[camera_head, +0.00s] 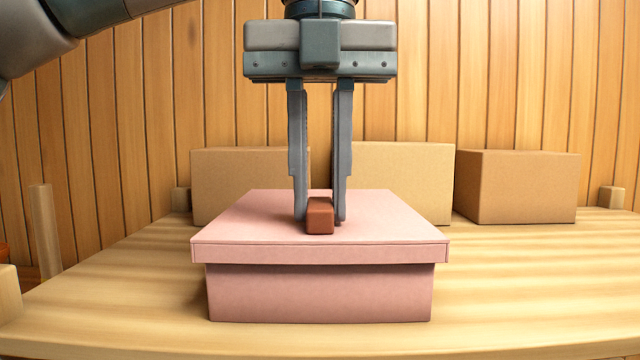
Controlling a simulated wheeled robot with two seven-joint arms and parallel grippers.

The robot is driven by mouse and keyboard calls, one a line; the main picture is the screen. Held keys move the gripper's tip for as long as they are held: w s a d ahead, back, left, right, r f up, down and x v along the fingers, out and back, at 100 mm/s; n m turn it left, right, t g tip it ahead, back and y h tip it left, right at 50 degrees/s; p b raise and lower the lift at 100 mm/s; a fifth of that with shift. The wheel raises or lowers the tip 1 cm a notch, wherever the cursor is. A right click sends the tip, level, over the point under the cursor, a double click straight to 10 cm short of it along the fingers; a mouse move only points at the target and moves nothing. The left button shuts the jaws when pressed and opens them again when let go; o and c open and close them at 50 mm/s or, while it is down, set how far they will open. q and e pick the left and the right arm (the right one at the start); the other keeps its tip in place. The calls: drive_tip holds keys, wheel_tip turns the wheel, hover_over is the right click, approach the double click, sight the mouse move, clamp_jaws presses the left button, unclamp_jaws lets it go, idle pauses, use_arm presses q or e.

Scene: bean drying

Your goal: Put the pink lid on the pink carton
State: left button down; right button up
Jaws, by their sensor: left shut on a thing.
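The pink carton (320,294) stands upright on the wooden table in the middle of the view. The pink lid (250,226) sits level over the top of the carton, its rim overhanging the carton's walls. A reddish-brown block handle (320,222) stands up from the lid's top. My left gripper (320,217) points straight down from above, its two fingers shut on the handle. Whether the lid rests fully on the carton's edge cannot be told, as its rim hides the join. My right gripper is not in view.
Several brown cardboard boxes stand behind the carton, one at the back left (245,185), one at the back middle (400,178) and one at the right (516,187). A wooden plank wall (520,80) closes the back. The table (530,270) is clear on both sides.

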use_arm(q)
drive_tip(key=shift+f+b, duration=0.5)
drive_tip(key=shift+f, duration=0.1)
idle(0.6)
idle(0.3)
drive_tip(key=c, duration=1.5)
unclamp_jaws()
drive_tip(key=shift+c, duration=0.2)
